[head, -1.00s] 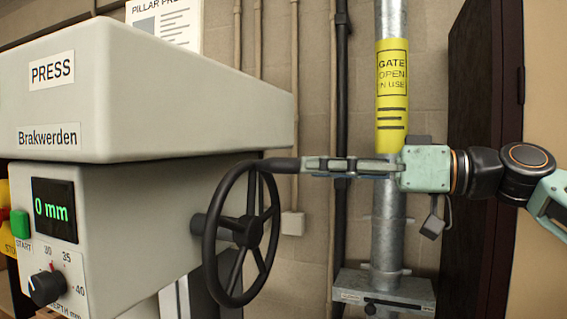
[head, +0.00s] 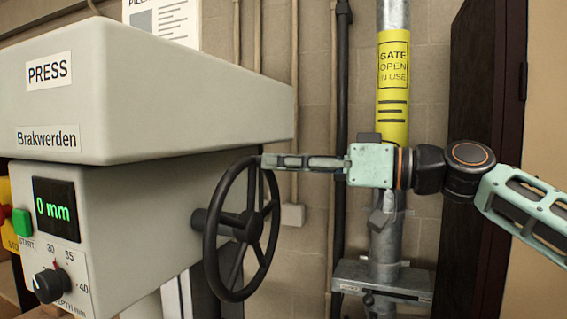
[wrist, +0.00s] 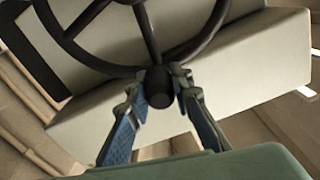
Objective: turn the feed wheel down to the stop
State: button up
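The black feed wheel (head: 237,228) stands on a shaft at the right side of the grey press. Its handle (wrist: 158,92) is near the top of the rim and points toward my gripper (head: 268,162). In the wrist view the two fingers of my gripper (wrist: 157,80) lie on either side of the handle. They look parted, with a narrow gap beside the handle; firm contact does not show. In the head view the fingers hide most of the handle. The green display (head: 55,209) reads 0 mm.
The press body (head: 150,100) overhangs left of the wheel. A green START button (head: 21,222) and a depth knob (head: 50,286) are on its front. A metal post (head: 385,240) with a yellow gate sign (head: 393,85) stands behind my arm. A dark door edge (head: 487,100) is to the right.

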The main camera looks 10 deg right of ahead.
grip_shut()
jog(key=shift+a+f+b, duration=0.1)
jog(key=shift+b, duration=0.3)
